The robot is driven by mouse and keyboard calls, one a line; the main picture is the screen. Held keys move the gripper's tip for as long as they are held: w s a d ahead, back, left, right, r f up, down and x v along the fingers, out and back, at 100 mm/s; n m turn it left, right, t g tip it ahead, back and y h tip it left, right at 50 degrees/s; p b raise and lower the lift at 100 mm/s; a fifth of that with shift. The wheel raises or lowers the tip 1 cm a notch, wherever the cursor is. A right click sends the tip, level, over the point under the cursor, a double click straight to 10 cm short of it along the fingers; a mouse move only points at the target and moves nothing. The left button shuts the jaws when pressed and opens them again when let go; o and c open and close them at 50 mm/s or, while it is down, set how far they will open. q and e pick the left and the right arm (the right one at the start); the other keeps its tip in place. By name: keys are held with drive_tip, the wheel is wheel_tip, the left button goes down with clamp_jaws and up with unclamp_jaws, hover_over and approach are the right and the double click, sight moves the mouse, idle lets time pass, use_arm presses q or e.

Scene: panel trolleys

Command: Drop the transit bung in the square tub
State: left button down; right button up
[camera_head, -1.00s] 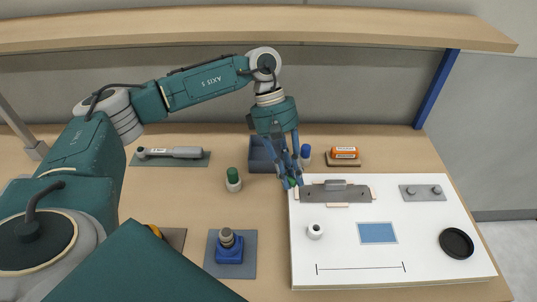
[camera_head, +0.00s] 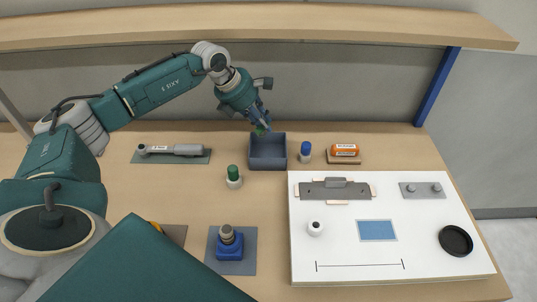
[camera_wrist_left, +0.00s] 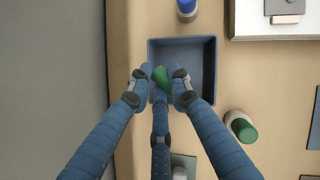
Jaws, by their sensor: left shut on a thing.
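The square tub (camera_head: 268,164) is a dark blue-grey open box at the back of the bench; it also shows in the left wrist view (camera_wrist_left: 209,65). My left gripper (camera_head: 262,124) is at the tub's back left edge, pointing down. It is shut on a small green piece, the transit bung (camera_wrist_left: 160,76), which shows between the fingers in the left wrist view. From the wrist, the bung appears over the left part of the tub opening. The fingers hide part of the bung. My right gripper is not in view.
A green-capped bottle (camera_head: 233,177) stands front left of the tub and a blue-capped bottle (camera_head: 305,152) right of it. A torque-wrench-like tool (camera_head: 172,150) lies at left. A white panel (camera_head: 440,211) fills the right. A shelf (camera_head: 350,25) overhangs the back.

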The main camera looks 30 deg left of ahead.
sight(263, 133)
use_arm(q)
wheel_tip(263, 133, down, 5)
drive_tip(key=b, duration=0.2)
drive_tip(key=shift+b, duration=0.35)
drive_tip(key=c, duration=1.5)
unclamp_jaws()
drive_tip(key=shift+c, duration=0.2)
drive_tip(key=shift+r, duration=0.1)
